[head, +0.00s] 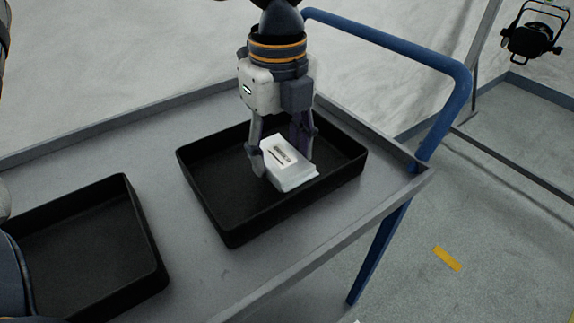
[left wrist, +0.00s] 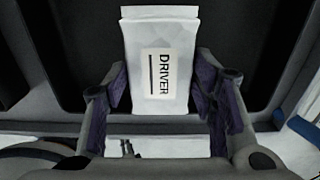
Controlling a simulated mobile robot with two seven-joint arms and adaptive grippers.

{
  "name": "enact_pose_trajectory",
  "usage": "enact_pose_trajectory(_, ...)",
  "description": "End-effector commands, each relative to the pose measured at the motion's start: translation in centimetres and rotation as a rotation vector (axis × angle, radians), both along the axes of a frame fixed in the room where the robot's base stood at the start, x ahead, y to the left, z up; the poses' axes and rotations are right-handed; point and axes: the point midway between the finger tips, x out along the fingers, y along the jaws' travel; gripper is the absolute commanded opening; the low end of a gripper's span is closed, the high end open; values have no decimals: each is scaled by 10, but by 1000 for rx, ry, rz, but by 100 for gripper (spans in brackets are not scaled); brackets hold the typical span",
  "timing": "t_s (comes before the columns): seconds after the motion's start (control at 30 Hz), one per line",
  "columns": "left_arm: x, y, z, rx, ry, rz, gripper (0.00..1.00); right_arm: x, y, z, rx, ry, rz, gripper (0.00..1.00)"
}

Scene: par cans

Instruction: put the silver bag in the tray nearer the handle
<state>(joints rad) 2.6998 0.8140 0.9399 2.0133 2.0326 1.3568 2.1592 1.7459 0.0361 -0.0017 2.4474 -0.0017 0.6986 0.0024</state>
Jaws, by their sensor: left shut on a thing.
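The silver bag (head: 289,167) is pale, with a label; in the left wrist view the bag (left wrist: 160,35) reads "DRIVER". My left gripper (head: 286,165) is shut on it, one finger on each side; its fingers also show in the left wrist view (left wrist: 161,92). The bag is over the inside of the black tray nearer the handle (head: 233,233). I cannot tell whether it touches the tray floor. The blue handle (head: 400,50) rises at the right end of the cart. My right gripper is not in view.
A second black tray (head: 146,225) stands at the left on the grey cart top (head: 190,270), with a bare strip between the trays. The cart has a raised rim. A black par can (head: 530,40) is at the upper right, beyond the cart.

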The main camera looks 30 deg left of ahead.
Motion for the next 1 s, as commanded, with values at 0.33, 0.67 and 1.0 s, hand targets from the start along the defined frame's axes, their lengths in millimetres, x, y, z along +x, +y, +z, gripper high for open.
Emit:
enact_pose_trajectory(0.33, 6, 0, -37, 0, -2, 0, 22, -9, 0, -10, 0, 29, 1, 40)
enact_pose_trajectory(0.67, 6, 0, -38, 1, -2, 0, 71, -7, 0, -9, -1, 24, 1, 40)
enact_pose_trajectory(1.0, 6, 0, -29, -1, -4, 1, 71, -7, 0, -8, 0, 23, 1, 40)
